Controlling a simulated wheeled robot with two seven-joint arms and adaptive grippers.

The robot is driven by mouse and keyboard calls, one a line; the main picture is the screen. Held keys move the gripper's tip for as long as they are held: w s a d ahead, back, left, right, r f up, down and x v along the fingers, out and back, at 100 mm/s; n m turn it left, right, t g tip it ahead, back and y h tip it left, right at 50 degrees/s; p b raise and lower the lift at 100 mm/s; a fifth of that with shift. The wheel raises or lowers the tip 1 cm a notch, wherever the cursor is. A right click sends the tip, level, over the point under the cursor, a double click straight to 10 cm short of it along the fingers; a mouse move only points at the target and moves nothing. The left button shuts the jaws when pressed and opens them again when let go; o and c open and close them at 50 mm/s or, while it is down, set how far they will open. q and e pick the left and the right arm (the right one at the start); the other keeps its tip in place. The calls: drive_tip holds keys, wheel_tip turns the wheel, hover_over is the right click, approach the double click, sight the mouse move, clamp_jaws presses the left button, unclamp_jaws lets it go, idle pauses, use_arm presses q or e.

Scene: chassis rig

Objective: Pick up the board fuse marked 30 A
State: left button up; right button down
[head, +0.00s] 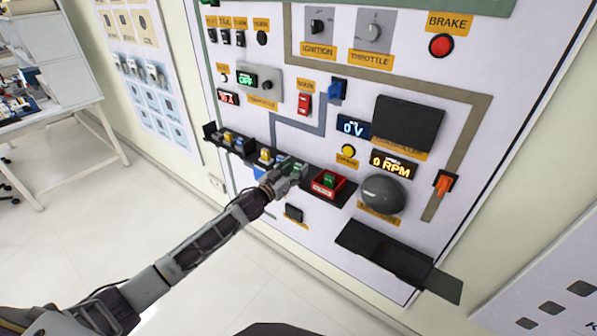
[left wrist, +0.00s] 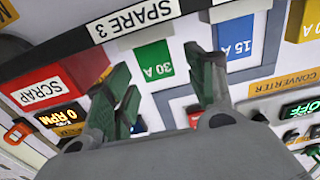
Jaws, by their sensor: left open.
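The green fuse marked 30 A (left wrist: 153,60) shows in the left wrist view, below the SPARE 3 label (left wrist: 135,20). My left gripper (left wrist: 160,75) is open, with one finger on each side of the green fuse in that view. Gaps show between the fuse and both fingers; I cannot tell how far the fingertips are from it in depth. In the head view my left gripper (head: 284,179) is at the fuse rack (head: 247,156) and partly covers it. My right gripper is in neither view.
A blue fuse marked 15 A (left wrist: 235,38) is to the right of the green one. The red SCRAP tray (head: 324,192) with a green piece in it is right of my gripper. A grey dome (head: 383,194) and a dark shelf (head: 385,250) stick out further right.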

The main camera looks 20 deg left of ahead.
use_arm(q)
drive_tip(key=shift+w+d, duration=0.25)
drive_tip(key=shift+w, duration=0.4)
drive_tip(key=shift+w+d, duration=0.1)
drive_tip(key=shift+w, duration=0.15)
drive_tip(key=shift+w+d, duration=0.1)
drive_tip(key=shift+w, duration=0.15)
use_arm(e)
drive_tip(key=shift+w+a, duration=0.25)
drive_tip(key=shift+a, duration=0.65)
use_arm(q)
drive_tip(key=shift+c, duration=0.2)
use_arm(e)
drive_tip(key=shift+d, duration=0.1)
use_arm(q)
drive_tip(key=c, duration=0.7)
drive_tip(key=shift+c, duration=1.2)
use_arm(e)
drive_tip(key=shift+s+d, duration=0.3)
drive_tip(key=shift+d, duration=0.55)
